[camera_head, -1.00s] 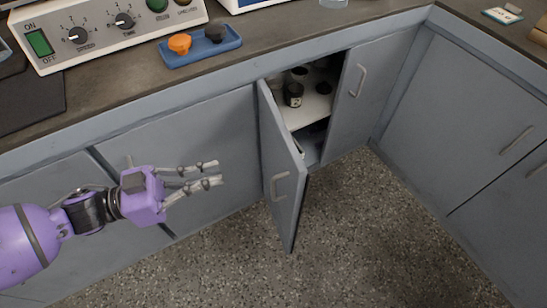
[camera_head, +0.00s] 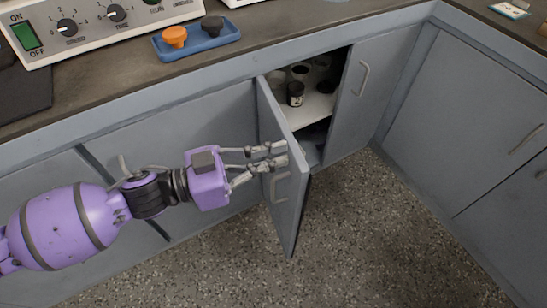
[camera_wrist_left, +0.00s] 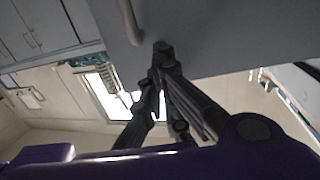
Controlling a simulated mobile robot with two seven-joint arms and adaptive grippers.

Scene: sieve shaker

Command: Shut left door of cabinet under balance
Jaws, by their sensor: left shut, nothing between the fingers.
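The left door (camera_head: 286,214) of the cabinet stands ajar, swung out over the floor, with a bar handle (camera_head: 273,187) on its outer face. My left gripper (camera_head: 283,154) is shut and empty, its fingertips overlapping the door's upper outer face, just above the handle. In the left wrist view the fingertips (camera_wrist_left: 163,50) lie against or very close to the grey door panel (camera_wrist_left: 220,30); I cannot tell if they touch. The handle (camera_wrist_left: 131,20) shows just left of them. The balance is not identifiable. My right gripper is not in view.
Inside the open cabinet, a dark jar (camera_head: 295,94) and other containers stand on a white shelf (camera_head: 318,108). The right door (camera_head: 370,90) looks shut. A blue tray (camera_head: 197,40) with an orange and a dark item sits on the counter. The speckled floor (camera_head: 370,240) is clear.

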